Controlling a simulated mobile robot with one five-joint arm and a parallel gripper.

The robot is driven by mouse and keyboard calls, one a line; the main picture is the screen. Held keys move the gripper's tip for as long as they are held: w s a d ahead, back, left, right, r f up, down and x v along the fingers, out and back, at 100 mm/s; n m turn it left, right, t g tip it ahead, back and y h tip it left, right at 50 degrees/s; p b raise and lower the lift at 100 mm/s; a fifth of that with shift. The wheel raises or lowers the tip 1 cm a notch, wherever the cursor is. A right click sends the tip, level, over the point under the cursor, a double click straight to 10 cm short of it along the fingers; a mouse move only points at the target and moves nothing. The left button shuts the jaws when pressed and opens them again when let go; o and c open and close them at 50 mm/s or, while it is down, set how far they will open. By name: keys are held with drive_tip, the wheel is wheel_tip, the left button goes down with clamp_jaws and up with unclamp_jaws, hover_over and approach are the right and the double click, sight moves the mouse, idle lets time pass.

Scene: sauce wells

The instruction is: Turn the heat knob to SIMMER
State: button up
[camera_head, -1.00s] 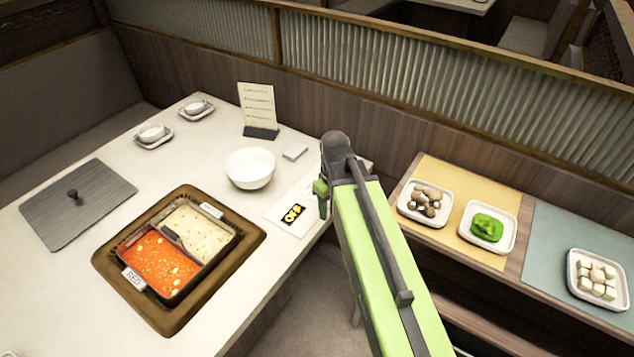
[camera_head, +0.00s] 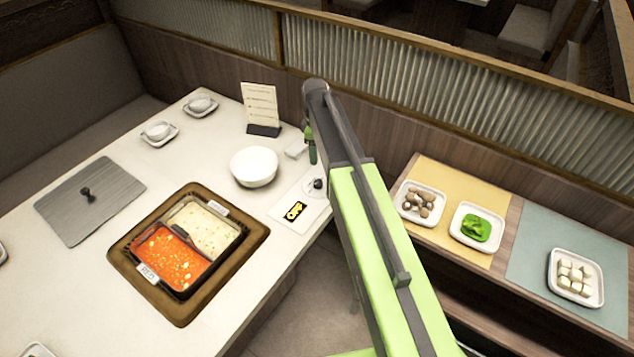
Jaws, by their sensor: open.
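The heat knob (camera_head: 318,184) is a small dark and white dial on a white control panel (camera_head: 310,205) at the table's right edge. Beside it a black display (camera_head: 295,211) reads OFF in yellow. My gripper (camera_head: 312,155) hangs at the end of my green and grey arm, above and behind the knob in the picture, apart from it. The gripper is open, though its fingers are small and partly hidden by the arm. The knob's markings are too small to read.
A divided pot (camera_head: 240,239) of red and pale broth sits in the table. A white bowl (camera_head: 254,167), a small white block (camera_head: 296,150) and a menu stand (camera_head: 262,107) are near the gripper. Food plates (camera_head: 422,201) stand on the right-hand shelf.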

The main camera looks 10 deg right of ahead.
sight(317, 182)
drive_tip(key=f+b, duration=1.4)
drive_tip(key=f, duration=0.2)
drive_tip(key=shift+w+d+b, duration=0.2)
drive_tip(key=shift+w+b, duration=0.2)
drive_tip(key=shift+r, duration=0.15)
clamp_jaws()
